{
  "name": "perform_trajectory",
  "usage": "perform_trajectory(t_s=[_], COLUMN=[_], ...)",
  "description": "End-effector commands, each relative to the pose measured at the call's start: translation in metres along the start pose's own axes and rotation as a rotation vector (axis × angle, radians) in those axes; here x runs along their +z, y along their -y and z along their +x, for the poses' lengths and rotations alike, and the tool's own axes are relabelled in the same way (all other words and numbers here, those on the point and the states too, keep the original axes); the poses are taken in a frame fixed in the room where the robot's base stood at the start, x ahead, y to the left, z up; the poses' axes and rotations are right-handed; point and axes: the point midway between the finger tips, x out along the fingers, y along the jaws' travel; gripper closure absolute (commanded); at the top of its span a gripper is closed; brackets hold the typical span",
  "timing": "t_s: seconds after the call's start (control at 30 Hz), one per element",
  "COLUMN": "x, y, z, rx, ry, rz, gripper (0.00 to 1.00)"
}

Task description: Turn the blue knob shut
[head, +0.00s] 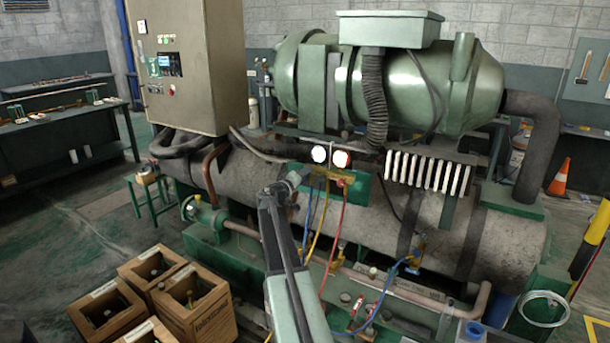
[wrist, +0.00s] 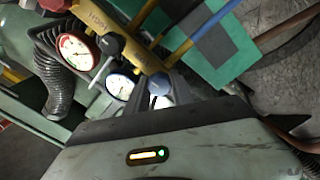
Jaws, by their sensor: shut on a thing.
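The blue knob (wrist: 158,84) shows in the wrist view between the dark fingertips of my gripper (wrist: 163,92), on the lower part of the yellow manifold (wrist: 128,46). My gripper is shut on it. In the head view my gripper (head: 292,183) is at the left end of the manifold, just below the two gauges, and it hides the knob. A dark knob (wrist: 110,44) stands farther up the manifold in the wrist view. The knob's angle is hard to read.
Two round gauges (head: 319,153) glow white beside the manifold. Blue, yellow and red hoses (head: 335,235) hang from it, close to my arm. A large pipe-like tank (head: 375,215) lies behind.

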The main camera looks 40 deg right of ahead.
Motion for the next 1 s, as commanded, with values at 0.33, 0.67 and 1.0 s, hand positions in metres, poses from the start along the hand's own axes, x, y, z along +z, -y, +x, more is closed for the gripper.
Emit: perform_trajectory(t_s=[0.33,0.67,1.0], x=[0.0014,0.0016,0.0010], y=[0.0003,0.0003,0.0001], z=[-0.0005,-0.0005,-0.0003], rx=[-0.001,-0.001,-0.001], ry=[0.003,0.004,0.002], rz=[0.095,0.104,0.101], gripper=[1.00,1.00,0.50])
